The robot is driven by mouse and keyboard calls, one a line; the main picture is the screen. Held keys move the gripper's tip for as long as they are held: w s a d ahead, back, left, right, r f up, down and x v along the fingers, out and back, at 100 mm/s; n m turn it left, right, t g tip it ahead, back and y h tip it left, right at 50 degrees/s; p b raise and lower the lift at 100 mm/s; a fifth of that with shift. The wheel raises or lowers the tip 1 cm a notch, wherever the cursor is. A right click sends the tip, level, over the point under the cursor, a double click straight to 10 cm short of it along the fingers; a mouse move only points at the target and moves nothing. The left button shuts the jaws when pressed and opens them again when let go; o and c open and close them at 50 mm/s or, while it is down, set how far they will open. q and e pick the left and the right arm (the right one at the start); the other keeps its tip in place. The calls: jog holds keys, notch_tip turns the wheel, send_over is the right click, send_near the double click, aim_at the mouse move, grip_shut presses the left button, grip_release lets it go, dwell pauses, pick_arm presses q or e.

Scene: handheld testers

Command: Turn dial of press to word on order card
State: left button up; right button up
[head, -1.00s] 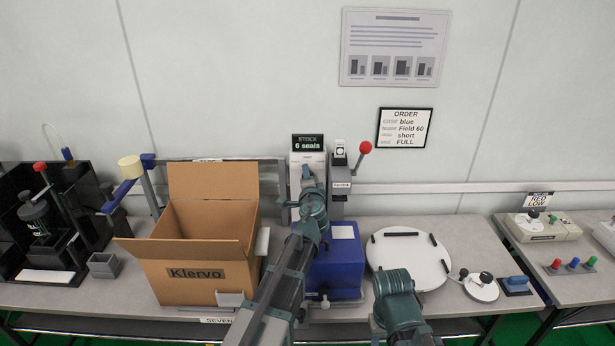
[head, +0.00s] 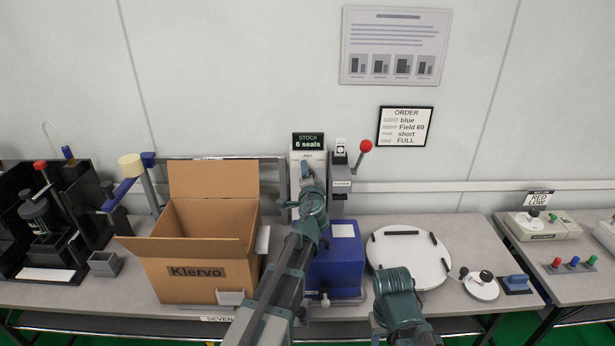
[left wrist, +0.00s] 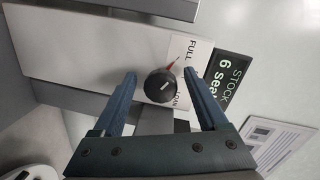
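The order card (head: 405,127) hangs on the wall and reads blue, Field 60, short, FULL. The press is the white-fronted machine (head: 295,164) below the "STOCK 6 seals" display (head: 308,141). In the left wrist view its dial is a round black knob (left wrist: 160,86) with a pale line. A red pointer beside the knob points toward the side with the word FULL (left wrist: 189,47); exact alignment is unclear. A second word is partly hidden by a finger. My left gripper (left wrist: 160,82) is open, one finger on each side of the dial; contact is unclear. My right gripper is out of view.
An open cardboard box (head: 205,272) stands left of the press. A lever with a red ball (head: 365,147) rises at its right. A blue block (head: 340,265) and a round white plate (head: 408,262) are close by. My right arm is over the front edge.

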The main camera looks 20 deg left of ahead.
pick_arm(q)
jog(key=p+v, duration=0.1)
jog(key=v, duration=1.3)
jog(key=shift+a, duration=0.1)
jog(key=shift+w, duration=0.1)
